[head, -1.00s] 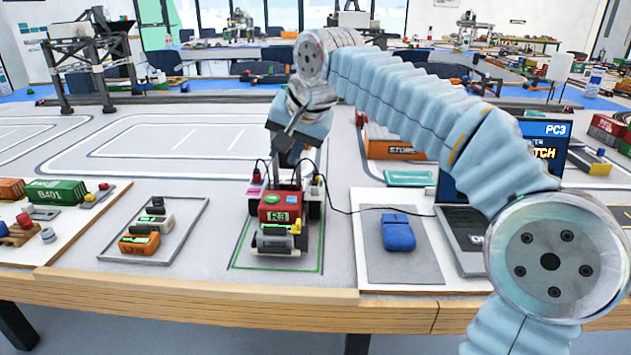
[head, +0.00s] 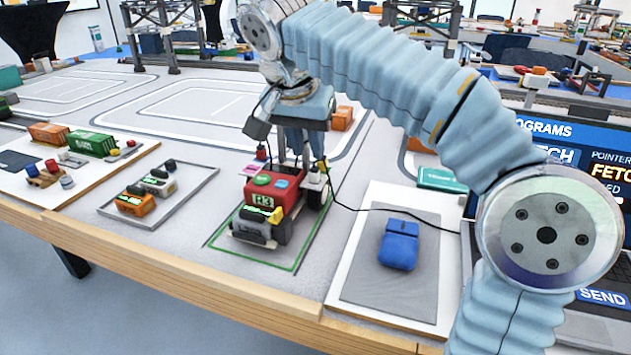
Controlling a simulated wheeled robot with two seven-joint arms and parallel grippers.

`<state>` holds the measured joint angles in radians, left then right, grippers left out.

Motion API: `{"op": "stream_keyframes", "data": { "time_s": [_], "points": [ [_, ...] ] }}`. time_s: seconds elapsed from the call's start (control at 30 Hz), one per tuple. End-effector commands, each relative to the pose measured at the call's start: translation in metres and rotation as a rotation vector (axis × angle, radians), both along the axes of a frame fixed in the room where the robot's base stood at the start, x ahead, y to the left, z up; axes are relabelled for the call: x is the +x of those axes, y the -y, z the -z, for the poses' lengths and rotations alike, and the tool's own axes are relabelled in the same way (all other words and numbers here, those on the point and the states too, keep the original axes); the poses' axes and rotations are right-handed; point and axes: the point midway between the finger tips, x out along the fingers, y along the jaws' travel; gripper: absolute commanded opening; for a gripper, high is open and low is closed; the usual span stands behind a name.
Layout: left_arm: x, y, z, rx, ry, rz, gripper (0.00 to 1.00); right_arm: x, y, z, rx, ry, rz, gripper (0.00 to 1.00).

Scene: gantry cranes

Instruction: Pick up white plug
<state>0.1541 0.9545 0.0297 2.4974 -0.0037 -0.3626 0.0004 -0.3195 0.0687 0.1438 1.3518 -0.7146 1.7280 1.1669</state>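A small plug with a pale, whitish body (head: 314,176) sits at the right rear of the red R3 vehicle (head: 268,190), with a black cable near it. A second small plug with a pink part (head: 261,153) is at the vehicle's left rear, also by a cable. My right gripper (head: 293,160) points down just behind the red vehicle, between the two plugs. Its two fingers stand apart with a gap between them. The fingertips are partly hidden by the vehicle, and I see nothing held. My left gripper is not in view.
A blue mouse-like block (head: 398,246) lies on a grey pad at right, beside a laptop (head: 590,165). A tray (head: 195,200) with small vehicles and a board with a green container (head: 90,143) are at left. A black cable runs from the vehicle toward the laptop.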

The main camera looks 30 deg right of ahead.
Motion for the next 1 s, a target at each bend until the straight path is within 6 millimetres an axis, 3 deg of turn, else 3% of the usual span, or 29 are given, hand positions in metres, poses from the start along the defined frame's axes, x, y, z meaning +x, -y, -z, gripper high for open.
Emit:
{"op": "stream_keyframes", "data": {
  "time_s": [0.4, 0.7, 0.9, 1.0],
  "points": [
    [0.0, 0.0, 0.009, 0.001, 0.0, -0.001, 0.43, 0.013, 0.019, 0.047, 0.001, -0.001, 0.0, 0.26],
    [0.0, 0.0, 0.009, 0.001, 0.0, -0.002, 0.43, 0.016, 0.021, 0.054, 0.001, 0.001, -0.002, 0.26],
    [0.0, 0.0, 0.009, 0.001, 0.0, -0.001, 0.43, 0.016, 0.021, 0.054, 0.001, 0.001, -0.001, 0.0],
    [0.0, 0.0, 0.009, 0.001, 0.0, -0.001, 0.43, 0.016, 0.021, 0.054, 0.001, 0.001, -0.001, 0.0]
  ]
}}
